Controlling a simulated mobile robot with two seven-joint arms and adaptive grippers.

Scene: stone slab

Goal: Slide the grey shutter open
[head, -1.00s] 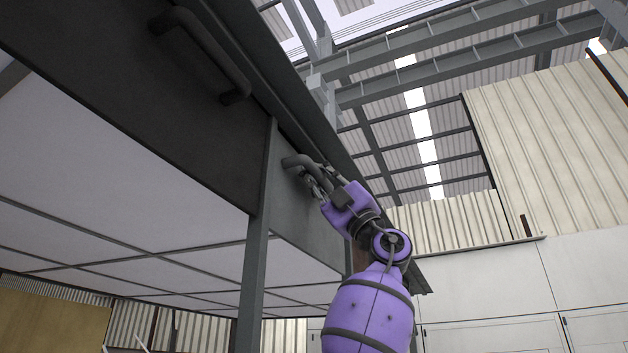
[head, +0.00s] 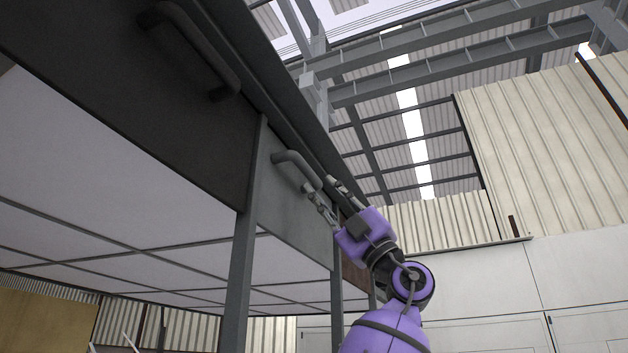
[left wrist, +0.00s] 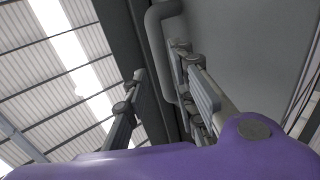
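The grey shutter (head: 292,212) is a flat panel between two posts under a dark top edge in the head view. Its bent bar handle (head: 295,168) is at the panel's upper left. My left gripper (head: 320,186) is open at the handle's lower right end. In the left wrist view, the fingers of the left gripper (left wrist: 160,65) are spread, and the handle (left wrist: 155,40) shows between and beyond them, close to the right finger. I cannot tell whether they touch. The shutter (left wrist: 245,50) fills the right of that view. My right gripper is not in view.
A dark panel (head: 130,110) with its own handle (head: 190,45) is left of the grey shutter. Grey posts (head: 239,270) stand below the frame. A reddish-brown panel (head: 355,275) shows past the right post. Open air lies right of the gripper.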

